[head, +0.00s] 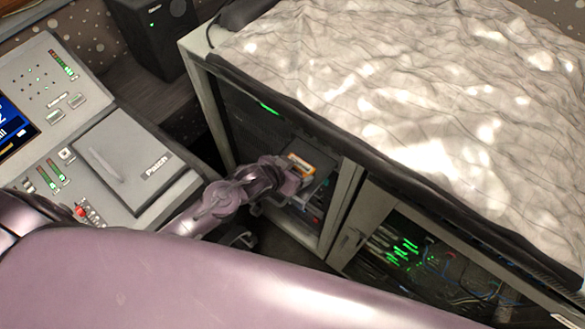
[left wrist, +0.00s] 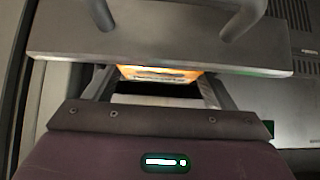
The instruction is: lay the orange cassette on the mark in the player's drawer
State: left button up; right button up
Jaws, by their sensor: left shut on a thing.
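The orange cassette (head: 301,163) shows with a pale label at the tip of my left gripper (head: 290,178), at the mouth of the equipment cabinet. In the left wrist view the cassette (left wrist: 158,73) sits between the two fingers of my left gripper (left wrist: 157,84), which is shut on it. A grey panel with two curved handle posts (left wrist: 155,45) crosses in front and hides part of the cassette and fingertips. I cannot tell whether this panel is the drawer's front. The mark does not show in either view. My right gripper is not in view.
The cabinet's pale frame (head: 343,205) stands close beside my left gripper. A crumpled silvery cover (head: 400,80) lies on top of the cabinet. A lighting console (head: 110,165) stands at left. A bay with green lights and cables (head: 405,250) lies to the right.

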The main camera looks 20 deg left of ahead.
pick_arm(q)
jog(key=o, duration=1)
jog(key=shift+f, duration=0.1)
jog(key=shift+r, duration=0.2)
jog(key=v, duration=1.2)
jog(key=shift+f, duration=0.1)
